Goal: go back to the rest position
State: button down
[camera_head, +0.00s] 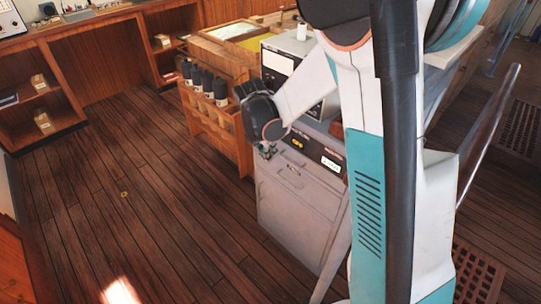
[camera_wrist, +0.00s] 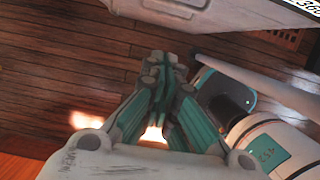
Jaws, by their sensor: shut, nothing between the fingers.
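My gripper (camera_head: 267,150) hangs at the end of my arm in the head view, in front of the grey cabinet and near its top edge. It points down and looks small there. In the wrist view my gripper (camera_wrist: 160,62) fills the middle, with its fingertips close together and nothing between them. The wooden floor lies below it. The white, teal and black links of my arm cover the right of the head view and hide part of the cabinet.
The grey cabinet (camera_head: 290,215) stands close to my arm. A wooden rack (camera_head: 215,125) with several dark bottles (camera_head: 205,82) stands left of it. Wooden shelves (camera_head: 35,95) line the far left wall.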

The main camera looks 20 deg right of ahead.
jog(key=s+a+r+m+t+y, duration=0.1)
jog(key=s+a+r+m+t, duration=0.1)
jog(key=s+r+m, duration=0.85)
jog(key=s+a+r+m+t, duration=0.1)
jog(key=s+r+m+t, duration=0.1)
jog(key=s+m, duration=0.4)
jog(key=s+a+r+m+t+y, duration=0.1)
jog(key=s+a+r+m+t, duration=0.1)
jog(key=s+r+m, duration=0.2)
jog(key=shift+s+r+m+y, duration=0.2)
jog(key=shift+s+m+y, duration=0.1)
jog(key=shift+s+m, duration=0.75)
